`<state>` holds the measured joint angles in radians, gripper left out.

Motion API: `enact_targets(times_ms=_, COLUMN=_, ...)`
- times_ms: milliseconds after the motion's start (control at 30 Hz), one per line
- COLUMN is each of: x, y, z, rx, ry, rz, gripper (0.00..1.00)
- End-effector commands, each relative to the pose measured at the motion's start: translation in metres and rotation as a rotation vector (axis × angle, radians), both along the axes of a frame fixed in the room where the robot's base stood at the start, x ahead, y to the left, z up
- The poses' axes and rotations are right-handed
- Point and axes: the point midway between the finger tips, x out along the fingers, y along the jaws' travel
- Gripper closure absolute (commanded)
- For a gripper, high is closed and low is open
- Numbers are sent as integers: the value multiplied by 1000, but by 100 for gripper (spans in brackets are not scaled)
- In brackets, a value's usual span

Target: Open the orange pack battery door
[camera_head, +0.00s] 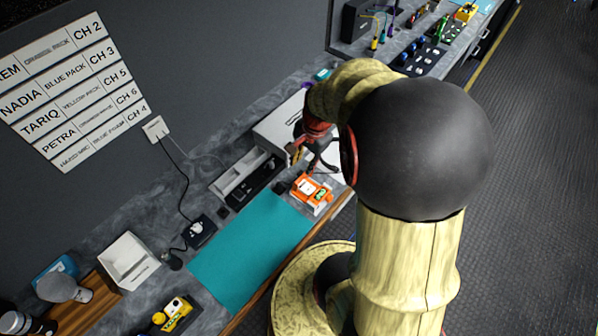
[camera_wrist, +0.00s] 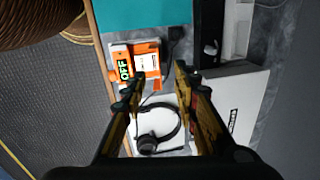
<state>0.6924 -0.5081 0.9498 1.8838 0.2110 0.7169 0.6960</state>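The orange pack (camera_head: 312,191) lies on the counter at the right end of a teal mat, with a pale label or panel on top. In the wrist view the orange pack (camera_wrist: 150,63) shows beyond my fingertips, with a screen reading OFF on its left part. I cannot tell which part is the battery door, or whether it is open. My gripper (camera_wrist: 158,80) is open, its two fingers apart with nothing held between them. In the head view my gripper (camera_head: 296,152) is partly hidden by my arm, above and behind the pack.
A black headset (camera_wrist: 160,132) lies on a white surface below the pack in the wrist view. The teal mat (camera_head: 250,250) is bare. A yellow pack (camera_head: 176,313) and a white box (camera_head: 128,262) are at the left.

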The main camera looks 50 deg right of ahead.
Motion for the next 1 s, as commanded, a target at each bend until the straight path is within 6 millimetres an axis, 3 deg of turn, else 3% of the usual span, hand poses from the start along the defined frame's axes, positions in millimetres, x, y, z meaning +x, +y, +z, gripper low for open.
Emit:
enact_targets(times_ms=167, x=7, y=-6, z=-6, rx=-31, ry=-20, rz=45, gripper=70)
enact_targets(times_ms=600, x=18, y=-5, z=-65, rx=-29, ry=-19, rz=43, gripper=70)
enact_targets(times_ms=1000, x=20, y=-5, z=-76, rx=-30, ry=-20, rz=43, gripper=70)
